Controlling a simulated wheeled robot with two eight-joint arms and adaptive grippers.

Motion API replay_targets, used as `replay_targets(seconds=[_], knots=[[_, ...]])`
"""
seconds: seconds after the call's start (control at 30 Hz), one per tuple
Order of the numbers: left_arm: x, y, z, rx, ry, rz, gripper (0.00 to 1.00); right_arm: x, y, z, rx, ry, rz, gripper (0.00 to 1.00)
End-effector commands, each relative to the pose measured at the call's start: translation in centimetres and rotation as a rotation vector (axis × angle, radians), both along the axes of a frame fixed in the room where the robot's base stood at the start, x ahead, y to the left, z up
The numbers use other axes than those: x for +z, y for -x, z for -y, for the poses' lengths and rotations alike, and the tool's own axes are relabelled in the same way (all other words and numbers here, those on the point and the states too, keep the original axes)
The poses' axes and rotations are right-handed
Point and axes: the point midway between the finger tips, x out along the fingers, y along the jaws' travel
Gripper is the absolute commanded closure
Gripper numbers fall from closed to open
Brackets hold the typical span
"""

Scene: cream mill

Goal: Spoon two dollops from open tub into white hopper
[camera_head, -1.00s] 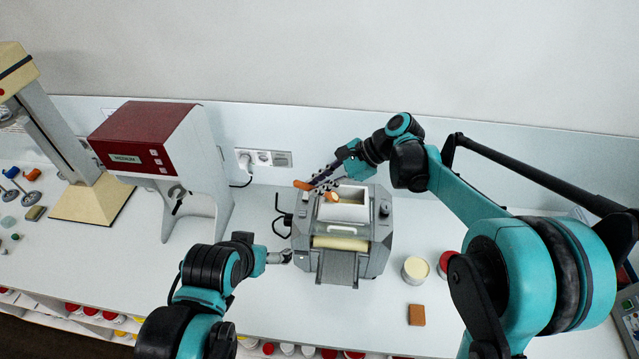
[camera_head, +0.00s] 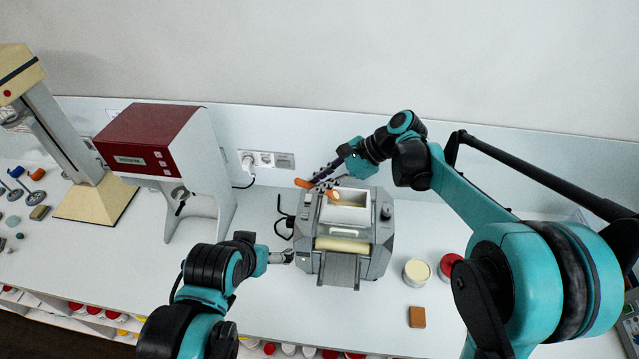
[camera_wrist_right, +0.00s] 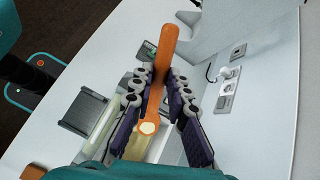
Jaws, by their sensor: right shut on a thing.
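My right gripper (camera_head: 322,180) is shut on the orange spoon (camera_head: 303,183), above the back left of the white hopper (camera_head: 377,215). In the right wrist view the spoon (camera_wrist_right: 169,55) lies between the dark fingers (camera_wrist_right: 157,95), and a pale cream patch shows at its bowl end. The hopper sits on top of the grey mill (camera_head: 372,262); a pale yellowish area shows inside it. The open tub (camera_head: 417,270), filled with pale cream, stands right of the mill. My left gripper (camera_head: 280,257) is beside the mill's left side; its finger opening is unclear.
A red-lidded tub (camera_head: 450,265) stands beside the open tub, with a brown block (camera_head: 417,316) in front. A red and white machine (camera_head: 165,150) stands left of the mill. Wall sockets (camera_head: 265,160) are behind. The front counter is mostly clear.

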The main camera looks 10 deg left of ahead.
Motion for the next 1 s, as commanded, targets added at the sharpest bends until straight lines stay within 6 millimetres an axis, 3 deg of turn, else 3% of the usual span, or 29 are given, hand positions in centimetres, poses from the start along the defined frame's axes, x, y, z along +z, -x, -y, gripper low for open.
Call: replay_targets(seconds=[0.5,1.0], knots=[[2.4,0.0,0.0,0.000,0.000,0.000,0.06,4.0,0.0,0.0,0.000,0.000,0.000,1.00],[2.5,0.0,0.0,0.000,0.000,0.000,0.06,4.1,0.0,0.0,0.000,0.000,0.000,1.00]])
